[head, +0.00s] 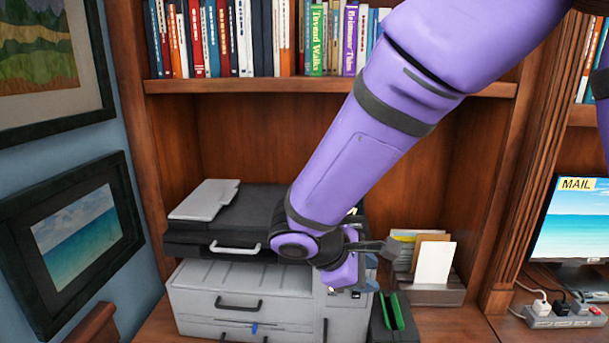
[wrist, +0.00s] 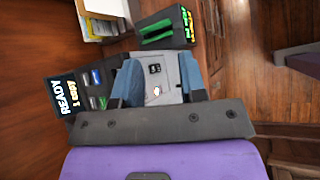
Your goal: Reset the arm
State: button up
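My purple arm reaches down from the upper right in the head view. My gripper (head: 366,275) is at the right end of the grey printer (head: 240,290), in front of its control panel. In the wrist view my gripper (wrist: 160,75) shows two blue fingers spread apart, with nothing held between them. The printer's grey panel (wrist: 167,73) shows behind the gap. I cannot tell whether the fingers touch the printer. A small display reading READY (wrist: 64,97) is left of the fingers. My forearm hides part of the printer and the shelf behind it.
A black box with a green part (head: 393,315) stands right of the printer. A letter holder with envelopes (head: 430,290) is farther right. A bookshelf (head: 330,88) hangs above. A power strip (head: 565,316) and monitor (head: 575,225) are at the right. Framed pictures (head: 75,235) hang left.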

jog(key=s+d+r+m+g+y, duration=0.1)
jog(key=s+d+r+m+y, duration=0.15)
jog(key=d+r+m, duration=0.35)
jog(key=s+d+r+m+g+y, duration=0.1)
jog(key=s+d+r+y, duration=0.2)
jog(key=d, duration=0.4)
jog(key=s+d+r+m+t+y, duration=0.3)
jog(key=s+d+r+m, duration=0.3)
jog(key=s, duration=0.4)
jog(key=shift+s+d+r+m+t, duration=0.2)
jog(key=shift+s+r+m+t, duration=0.1)
jog(key=shift+r+m+t, duration=0.45)
